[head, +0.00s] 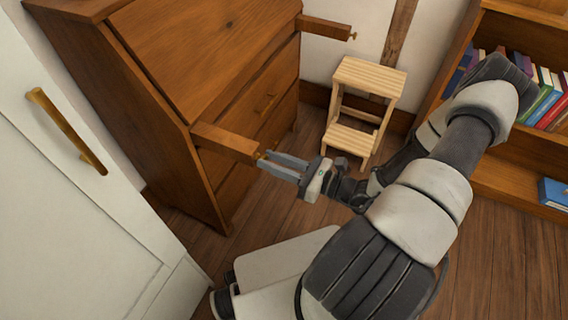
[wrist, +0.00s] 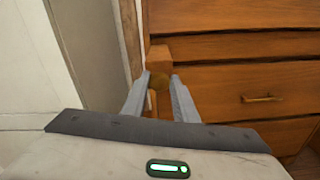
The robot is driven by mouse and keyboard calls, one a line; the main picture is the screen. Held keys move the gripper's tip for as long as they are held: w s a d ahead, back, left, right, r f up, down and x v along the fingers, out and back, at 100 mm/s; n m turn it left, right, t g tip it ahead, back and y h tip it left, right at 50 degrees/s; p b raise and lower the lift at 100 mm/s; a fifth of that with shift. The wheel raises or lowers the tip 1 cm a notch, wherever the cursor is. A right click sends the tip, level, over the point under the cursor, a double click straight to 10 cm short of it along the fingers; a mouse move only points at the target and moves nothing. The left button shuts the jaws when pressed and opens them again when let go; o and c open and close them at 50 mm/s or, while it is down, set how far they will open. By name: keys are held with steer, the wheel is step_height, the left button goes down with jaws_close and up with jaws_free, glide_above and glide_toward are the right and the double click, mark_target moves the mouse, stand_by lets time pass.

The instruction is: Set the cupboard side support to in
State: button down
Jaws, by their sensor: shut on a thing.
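The wooden cupboard (head: 205,60) has a sloped front panel and drawers below. Two side supports stick out from it. The near side support (head: 226,142) is a square wooden bar with a small knob at its end, and the far side support (head: 325,28) also has a small knob. My gripper (head: 266,162) is at the end of the near support, with its fingers around the knob. In the wrist view the near support (wrist: 160,60) points toward me, and its round brass knob (wrist: 158,81) sits between the two fingertips of my gripper (wrist: 157,82).
A white door (head: 70,210) with a brass handle (head: 66,130) stands close on the left. A wooden step stool (head: 364,105) is behind my arm. A bookcase (head: 500,170) with books is at the right. Open wooden floor (head: 490,260) lies in front.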

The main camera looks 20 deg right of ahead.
mark_target(209, 137)
steer(key=p+x, duration=0.2)
steer(key=x, duration=1.8)
steer(key=shift+p, duration=0.4)
steer(key=shift+w+a, duration=0.1)
steer(key=c, duration=1.4)
jaws_free()
steer(key=shift+a+f, duration=0.1)
steer(key=p+v, duration=0.2)
steer(key=v, duration=1.5)
steer(key=shift+d, duration=0.2)
